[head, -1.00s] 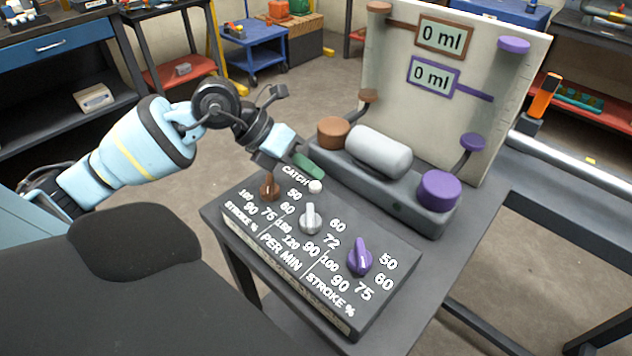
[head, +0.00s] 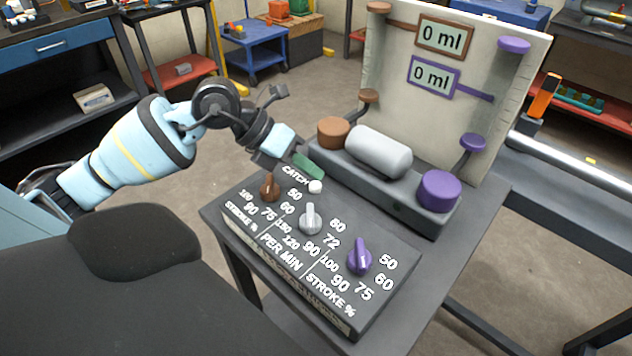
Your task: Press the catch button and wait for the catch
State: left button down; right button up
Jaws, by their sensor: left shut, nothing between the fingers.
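The control box (head: 345,285) stands on a dark bench. Its CATCH label (head: 296,172) is at the back left of the top, with a small round white button (head: 316,187) beside it. My left gripper (head: 284,162) is shut and empty, just behind and left of the label and button. It looks apart from the button. A green piece (head: 309,167) shows by the gripper's end; I cannot tell whether it belongs to the gripper. My right gripper is not in view.
Brown (head: 269,187), grey (head: 311,221) and purple (head: 359,258) knobs stand on the box. Behind it are a grey motor (head: 379,152), brown and purple cylinders, and an upright panel (head: 392,55) whose two displays read 0 ml.

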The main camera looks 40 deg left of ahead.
pick_arm(q)
jog(key=shift+f, duration=0.1)
jog(key=shift+f, duration=0.4)
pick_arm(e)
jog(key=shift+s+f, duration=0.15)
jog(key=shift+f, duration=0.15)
pick_arm(q)
jog(key=shift+f+b, duration=0.3)
jog(key=shift+b, duration=0.15)
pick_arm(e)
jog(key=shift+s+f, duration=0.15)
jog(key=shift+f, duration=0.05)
pick_arm(q)
jog(key=shift+r, duration=0.2)
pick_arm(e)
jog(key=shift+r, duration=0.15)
pick_arm(q)
jog(key=shift+r+p, duration=0.55)
jog(key=shift+r, duration=0.05)
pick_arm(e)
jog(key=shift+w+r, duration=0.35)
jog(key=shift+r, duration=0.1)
